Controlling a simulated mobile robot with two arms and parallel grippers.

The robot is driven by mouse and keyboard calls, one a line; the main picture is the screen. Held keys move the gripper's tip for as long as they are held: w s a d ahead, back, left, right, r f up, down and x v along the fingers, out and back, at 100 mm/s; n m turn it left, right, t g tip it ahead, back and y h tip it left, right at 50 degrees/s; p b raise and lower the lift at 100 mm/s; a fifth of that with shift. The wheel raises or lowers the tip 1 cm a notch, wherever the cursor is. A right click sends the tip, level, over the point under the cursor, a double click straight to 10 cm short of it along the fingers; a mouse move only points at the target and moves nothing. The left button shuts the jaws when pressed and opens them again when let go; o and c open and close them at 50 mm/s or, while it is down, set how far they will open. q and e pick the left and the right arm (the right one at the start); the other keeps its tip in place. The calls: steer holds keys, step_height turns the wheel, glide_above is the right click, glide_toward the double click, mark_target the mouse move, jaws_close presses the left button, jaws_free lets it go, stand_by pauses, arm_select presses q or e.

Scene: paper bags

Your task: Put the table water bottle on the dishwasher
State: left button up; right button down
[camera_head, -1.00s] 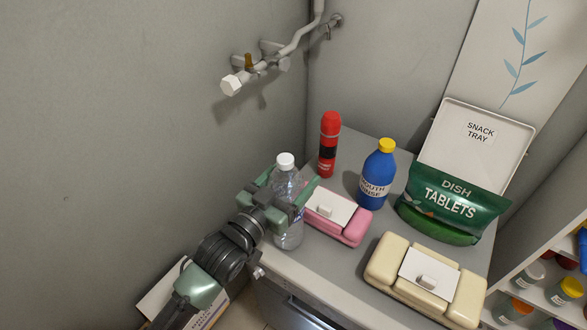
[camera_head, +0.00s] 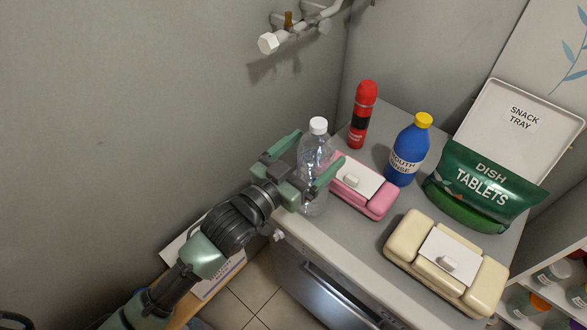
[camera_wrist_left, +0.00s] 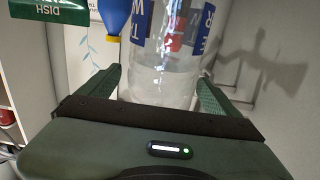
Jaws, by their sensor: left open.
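The table water bottle (camera_head: 313,190) is clear plastic with a white cap. It appears upright at the left front corner of the grey top of the dishwasher (camera_head: 340,245), whose dark metallic front shows below. My left gripper (camera_head: 318,152) is open, with one finger on each side of the bottle's middle. In the left wrist view the bottle (camera_wrist_left: 165,75), with blue-and-white lettering partly cut off, stands between the two open fingers, close to the palm. Whether its base touches the top is hard to tell. My right gripper is not in view.
A pink container (camera_head: 367,202) sits close right of the bottle. A red can (camera_head: 365,92), blue mouth rinse bottle (camera_head: 410,148), dish tablets bag (camera_head: 480,190), snack tray (camera_head: 540,145) and cream container (camera_head: 408,238) crowd the top. A wall pipe (camera_head: 300,32) is above.

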arm_select(q)
steer(key=b+v, duration=0.1)
steer(key=v, duration=0.6)
steer(key=shift+w+f, duration=0.1)
steer(key=shift+s+a+b, duration=0.3)
steer(key=shift+s+a, duration=0.05)
steer(key=shift+s, duration=0.2)
